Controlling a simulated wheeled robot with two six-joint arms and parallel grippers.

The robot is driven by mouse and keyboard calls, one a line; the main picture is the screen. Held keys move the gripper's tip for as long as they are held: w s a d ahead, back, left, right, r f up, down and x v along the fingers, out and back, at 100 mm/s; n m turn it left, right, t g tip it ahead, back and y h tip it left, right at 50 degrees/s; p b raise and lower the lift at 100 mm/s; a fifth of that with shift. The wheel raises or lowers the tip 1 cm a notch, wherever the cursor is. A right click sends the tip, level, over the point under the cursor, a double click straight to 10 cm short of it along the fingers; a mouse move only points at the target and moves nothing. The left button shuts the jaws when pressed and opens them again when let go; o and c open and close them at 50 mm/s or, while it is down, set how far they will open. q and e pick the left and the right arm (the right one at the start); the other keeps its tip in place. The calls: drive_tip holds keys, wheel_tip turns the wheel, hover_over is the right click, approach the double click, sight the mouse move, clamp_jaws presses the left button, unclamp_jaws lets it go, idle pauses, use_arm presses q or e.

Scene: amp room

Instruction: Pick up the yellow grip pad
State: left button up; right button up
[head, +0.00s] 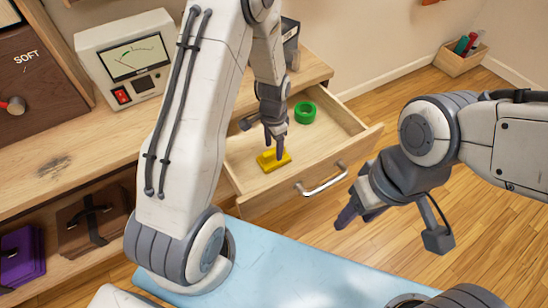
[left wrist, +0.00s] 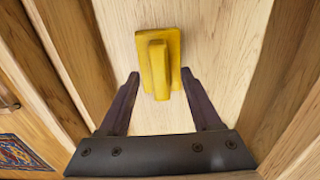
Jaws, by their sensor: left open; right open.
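The yellow grip pad (head: 272,161) lies in the open wooden drawer (head: 262,201). It is a flat yellow plate with a raised grip along its middle. In the left wrist view the pad (left wrist: 158,58) lies ahead, with the near end of its raised grip between my fingers. My left gripper (head: 274,148) points down over the pad in the drawer. In the left wrist view my left gripper (left wrist: 160,88) is open, one finger on each side of the grip, with gaps showing. My right gripper (head: 355,212) is open and empty, right of the drawer front.
A green ring (head: 305,112) lies farther back in the drawer. The drawer has a metal handle (head: 323,180) in front. A meter box (head: 128,62) stands on the wooden bench top. A small wooden bin (head: 460,58) stands on the floor at the back right.

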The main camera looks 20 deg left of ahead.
sight(274, 150)
use_arm(q)
wheel_tip(274, 150, down, 2)
clamp_jaws()
drive_tip(key=shift+r, duration=0.1)
wheel_tip(274, 150, up, 10)
drive_tip(key=shift+f+p, duration=0.1)
drive_tip(key=shift+p, duration=0.35)
idle(0.5)
